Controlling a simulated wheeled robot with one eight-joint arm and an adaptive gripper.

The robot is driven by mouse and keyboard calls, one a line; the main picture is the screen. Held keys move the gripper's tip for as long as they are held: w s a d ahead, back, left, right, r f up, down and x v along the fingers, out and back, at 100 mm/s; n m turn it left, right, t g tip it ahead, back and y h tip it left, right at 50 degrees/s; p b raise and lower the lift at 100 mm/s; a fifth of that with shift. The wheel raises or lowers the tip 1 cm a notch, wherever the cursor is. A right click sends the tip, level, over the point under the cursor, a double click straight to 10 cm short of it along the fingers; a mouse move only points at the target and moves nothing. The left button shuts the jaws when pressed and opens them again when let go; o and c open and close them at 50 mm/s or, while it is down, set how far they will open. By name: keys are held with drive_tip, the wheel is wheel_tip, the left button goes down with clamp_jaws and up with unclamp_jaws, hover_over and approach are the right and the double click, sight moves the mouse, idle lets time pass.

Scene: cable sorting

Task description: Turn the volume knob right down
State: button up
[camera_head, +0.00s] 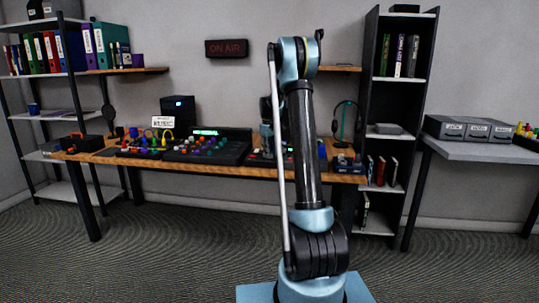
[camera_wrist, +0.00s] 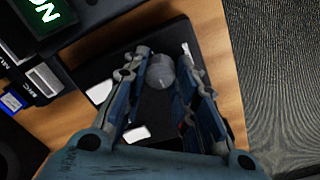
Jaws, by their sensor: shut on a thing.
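A round grey knob (camera_wrist: 160,72) stands on a black panel (camera_wrist: 165,38) in the wrist view. My gripper (camera_wrist: 162,66) has one finger on each side of the knob and is shut on it. The knob's pointer mark is too small to read, so its setting cannot be told.
A mixing console (camera_head: 208,146) with a green display and coloured cables (camera_head: 160,140) stand left of my arm on the wooden desk (camera_head: 205,170). A headphone stand (camera_head: 341,125) is at right.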

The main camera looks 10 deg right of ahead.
idle(0.3)
drive_tip(key=o, duration=1.1)
drive_tip(key=shift+r, duration=0.1)
drive_tip(key=r, duration=1.1)
drive_tip(key=shift+s+a+r, duration=0.1)
drive_tip(key=shift+a+r, duration=0.1)
drive_tip(key=shift+r, duration=0.1)
drive_tip(key=shift+s, duration=0.1)
